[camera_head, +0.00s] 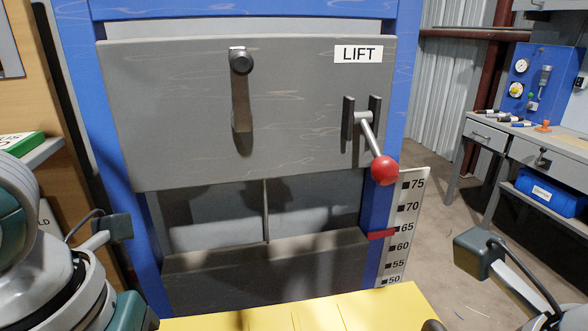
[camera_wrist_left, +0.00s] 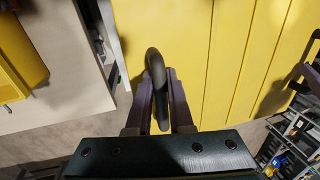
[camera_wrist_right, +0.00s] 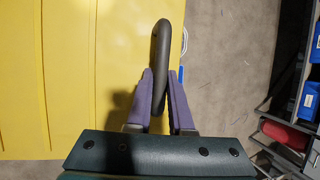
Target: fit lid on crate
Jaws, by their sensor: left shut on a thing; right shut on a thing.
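A yellow ribbed panel, which looks like the lid (camera_head: 300,312), shows at the bottom of the head view. It fills much of the left wrist view (camera_wrist_left: 225,50) and the left half of the right wrist view (camera_wrist_right: 75,60). My left gripper (camera_wrist_left: 160,95) is shut on a dark loop handle (camera_wrist_left: 153,62) at one edge of the lid. My right gripper (camera_wrist_right: 163,95) is shut on another dark loop handle (camera_wrist_right: 163,42) at the lid's edge. In the head view both gripper tips are out of frame. I cannot clearly make out the crate.
A blue-framed lift station with a grey panel (camera_head: 180,110), a red-knobbed lever (camera_head: 384,170) and a height scale (camera_head: 402,225) stands ahead. A workbench (camera_head: 490,135) is at the right. A yellow container (camera_wrist_left: 12,85) shows at the left wrist view's edge. Bare floor (camera_wrist_right: 225,60) lies beside the lid.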

